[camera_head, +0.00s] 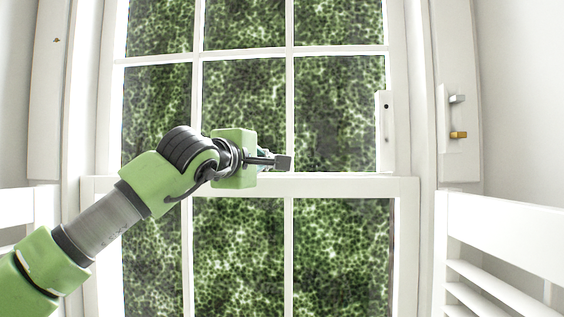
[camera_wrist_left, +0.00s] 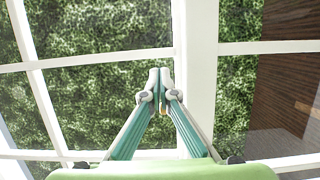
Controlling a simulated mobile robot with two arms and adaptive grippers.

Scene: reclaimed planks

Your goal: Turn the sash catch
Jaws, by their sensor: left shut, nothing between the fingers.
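The white sash window (camera_head: 297,184) fills the middle of the head view, with its meeting rail running across behind my left gripper. My left gripper (camera_head: 268,158) is in front of that rail, near the middle. In the left wrist view its two teal fingers (camera_wrist_left: 160,74) are shut together with nothing between the tips, in front of the panes and a white bar (camera_wrist_left: 195,100). A small yellowish spot shows between the fingers, too small to identify. I cannot make out the sash catch for certain; my gripper covers part of the rail. My right gripper is in neither view.
A white plate on the right frame carries a grey lever (camera_head: 457,98) and a brass lever (camera_head: 458,134). A white upright piece (camera_head: 384,145) stands at the right pane edge. White louvred shutters (camera_head: 500,225) flank the right side. The lower panes are unobstructed right of my arm.

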